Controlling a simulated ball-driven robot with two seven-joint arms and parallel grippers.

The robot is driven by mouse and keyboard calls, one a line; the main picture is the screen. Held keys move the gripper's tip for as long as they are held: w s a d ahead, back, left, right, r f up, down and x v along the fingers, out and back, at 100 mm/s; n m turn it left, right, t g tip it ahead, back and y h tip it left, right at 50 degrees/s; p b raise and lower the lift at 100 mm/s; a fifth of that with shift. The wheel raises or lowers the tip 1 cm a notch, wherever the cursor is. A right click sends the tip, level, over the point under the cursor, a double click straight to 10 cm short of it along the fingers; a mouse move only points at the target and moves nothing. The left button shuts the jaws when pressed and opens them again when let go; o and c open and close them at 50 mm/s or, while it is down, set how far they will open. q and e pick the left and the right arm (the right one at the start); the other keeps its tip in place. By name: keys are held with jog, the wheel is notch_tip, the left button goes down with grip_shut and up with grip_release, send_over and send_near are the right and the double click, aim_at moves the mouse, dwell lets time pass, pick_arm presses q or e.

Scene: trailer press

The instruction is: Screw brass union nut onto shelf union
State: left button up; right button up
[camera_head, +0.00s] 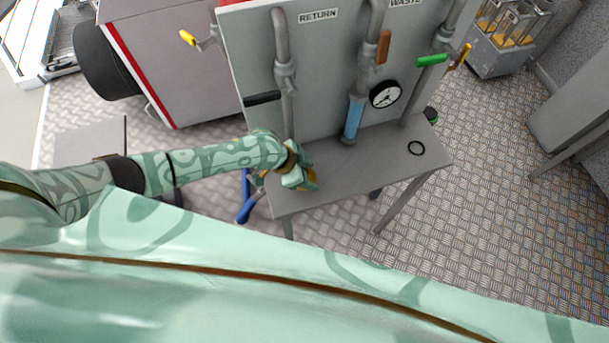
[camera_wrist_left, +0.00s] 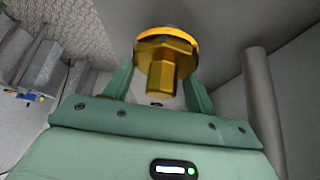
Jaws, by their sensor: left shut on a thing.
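The brass union nut (camera_wrist_left: 170,62) is a golden hexagonal piece with a wider round rim, seen between the fingers of my left gripper (camera_wrist_left: 158,84) in the left wrist view. The gripper is shut on it. In the head view my left gripper (camera_head: 299,178) is over the left front part of the grey shelf (camera_head: 345,172), and a bit of brass shows at its right side. I cannot make out the shelf union clearly, nor whether the nut touches it. My right gripper is not in view.
A grey panel with vertical pipes (camera_head: 281,45) rises behind the shelf. A blue cylinder (camera_head: 354,118), a gauge (camera_head: 385,94), a black lever (camera_head: 262,98) and a green lever (camera_head: 432,60) are on it.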

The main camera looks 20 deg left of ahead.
pick_arm(q)
jog(key=shift+s+f+m+g+h+b, duration=0.15)
jog(key=shift+m+g+b, duration=0.4)
jog(key=shift+m+b, duration=0.65)
jog(key=shift+f+m+g+h+b, duration=0.1)
jog(key=shift+m+g+h+b, duration=0.15)
jog(key=shift+m+g+b, duration=0.85)
jog(key=shift+r+t+b, duration=0.15)
jog(key=shift+t+b, duration=0.2)
jog(key=shift+b, duration=0.3)
jog(key=shift+d, duration=0.1)
jog(key=o, duration=1.1)
jog(key=shift+s, duration=0.1)
jog(key=n+p, duration=0.1)
jog(key=p, duration=0.1)
jog(key=n+t+p, duration=0.1)
jog(key=p, duration=0.1)
jog(key=shift+r+n+t, duration=0.3)
jog(key=shift+n, duration=0.1)
jog(key=n+p, duration=0.1)
jog(key=p, duration=0.1)
jog(key=n+t+y+p, duration=0.1)
jog(key=shift+w+n+p, duration=0.3)
jog(key=shift+n+p, duration=0.05)
jog(key=shift+n, duration=0.05)
jog(key=shift+f+t, duration=0.15)
jog(key=shift+t, duration=0.15)
jog(key=shift+f, duration=0.1)
